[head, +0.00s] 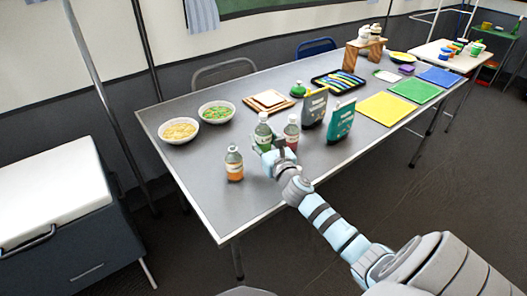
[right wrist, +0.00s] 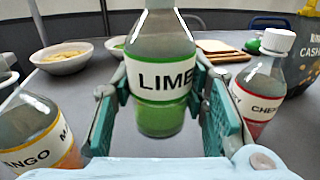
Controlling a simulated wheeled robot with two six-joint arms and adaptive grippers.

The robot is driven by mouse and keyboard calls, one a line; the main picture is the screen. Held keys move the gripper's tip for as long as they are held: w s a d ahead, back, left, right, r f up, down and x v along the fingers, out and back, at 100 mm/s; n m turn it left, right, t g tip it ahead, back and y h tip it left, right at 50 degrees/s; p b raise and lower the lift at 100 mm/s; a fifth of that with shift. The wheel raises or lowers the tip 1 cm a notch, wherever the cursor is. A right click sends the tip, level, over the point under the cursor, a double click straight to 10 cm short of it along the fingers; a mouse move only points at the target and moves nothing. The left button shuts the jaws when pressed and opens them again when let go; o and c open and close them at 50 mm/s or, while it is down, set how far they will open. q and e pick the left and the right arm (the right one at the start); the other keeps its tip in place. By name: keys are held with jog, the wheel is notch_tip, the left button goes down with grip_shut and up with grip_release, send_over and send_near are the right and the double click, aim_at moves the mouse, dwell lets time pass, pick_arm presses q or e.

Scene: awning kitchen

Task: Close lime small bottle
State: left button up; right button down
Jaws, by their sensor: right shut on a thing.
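The lime small bottle (head: 262,133) stands upright among the bottles near the table's front edge. In the right wrist view the lime bottle (right wrist: 160,85) is between my fingers, with its white LIME label facing me and green liquid at the bottom. Its top is cut off there; in the head view a pale top shows, too small to tell how it sits. My right gripper (head: 274,160) is shut on the bottle's body; its teal pads (right wrist: 162,108) lie on both sides. My left gripper is not in view.
A mango bottle (head: 234,164) stands to the left and a cherry bottle (head: 292,133) close to the right. Grey (head: 314,109) and teal (head: 341,121) bags stand beyond the cherry bottle. Two bowls (head: 179,131) (head: 216,112) and a stack of boards (head: 269,101) sit farther back.

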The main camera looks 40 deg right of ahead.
aim_at(264, 151)
notch_tip(264, 151, down, 4)
jog(key=b, duration=0.3)
jog(key=shift+f, duration=0.25)
jog(key=shift+r, duration=0.15)
jog(key=shift+f, duration=0.2)
jog(key=c, duration=1)
grip_release()
jog(key=shift+o, duration=0.2)
jog(key=shift+r, duration=0.15)
jog(key=shift+s+a, duration=0.1)
jog(key=shift+s, duration=0.15)
jog(key=p+v, duration=0.1)
jog(key=v, duration=1)
jog(key=shift+s+a+r, duration=0.1)
jog(key=shift+s+r, duration=0.05)
jog(key=shift+s, duration=0.05)
